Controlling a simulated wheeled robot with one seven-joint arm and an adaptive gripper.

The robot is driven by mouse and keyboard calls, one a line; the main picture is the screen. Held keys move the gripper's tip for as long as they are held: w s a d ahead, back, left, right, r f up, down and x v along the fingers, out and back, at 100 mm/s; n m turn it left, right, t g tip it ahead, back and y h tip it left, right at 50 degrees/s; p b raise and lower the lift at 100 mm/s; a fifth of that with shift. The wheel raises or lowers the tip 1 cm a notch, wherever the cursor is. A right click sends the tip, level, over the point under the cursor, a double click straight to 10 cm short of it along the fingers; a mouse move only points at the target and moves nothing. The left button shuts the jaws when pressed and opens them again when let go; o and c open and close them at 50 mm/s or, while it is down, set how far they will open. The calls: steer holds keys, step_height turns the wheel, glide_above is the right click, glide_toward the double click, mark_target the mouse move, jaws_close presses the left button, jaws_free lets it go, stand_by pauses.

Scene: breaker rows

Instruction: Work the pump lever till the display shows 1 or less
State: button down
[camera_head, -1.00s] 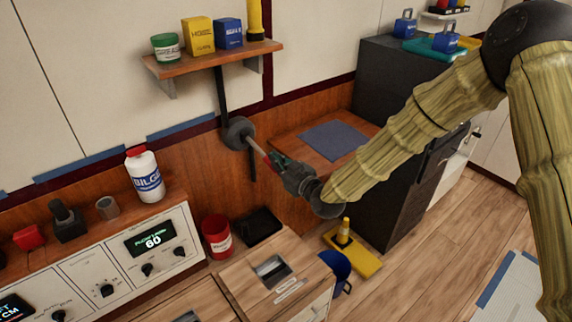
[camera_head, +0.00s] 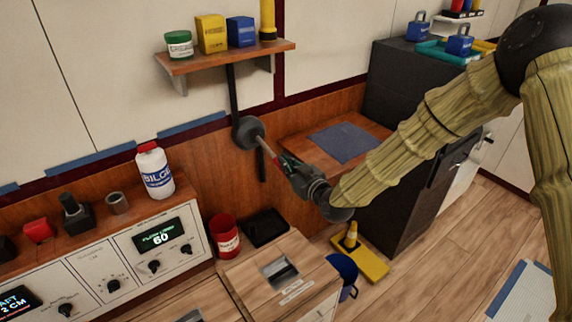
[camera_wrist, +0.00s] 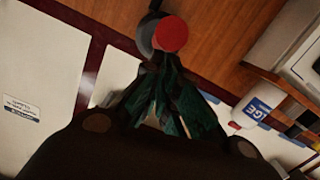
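The pump lever has a round grey hub (camera_head: 248,132) on the wood wall and a short rod ending in a red grip (camera_head: 267,151). The rod slants down to the right. In the wrist view the grip's round red end (camera_wrist: 171,35) lies just beyond my fingertips. My gripper (camera_head: 282,162) is at this red end; its fingers (camera_wrist: 165,72) are close together, with nothing visible between them. Whether they touch the grip is unclear. One display (camera_head: 160,238) reads 60. Another display (camera_head: 17,302), cut off at the left edge, reads about 2 CM.
A shelf (camera_head: 225,57) with containers hangs above the lever. A white bottle (camera_head: 155,172) stands on the console ledge. A red can (camera_head: 225,238) and black tray (camera_head: 265,228) lie below. A dark cabinet (camera_head: 395,130) stands right, behind my arm.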

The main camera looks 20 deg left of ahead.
steer(key=s+d+r, duration=0.4)
steer(key=s+d, duration=0.3)
steer(key=shift+s+d+b, duration=0.25)
steer(key=shift+d+b, duration=0.1)
steer(key=shift+d, duration=0.05)
steer(key=shift+r, duration=0.1)
stand_by(0.7)
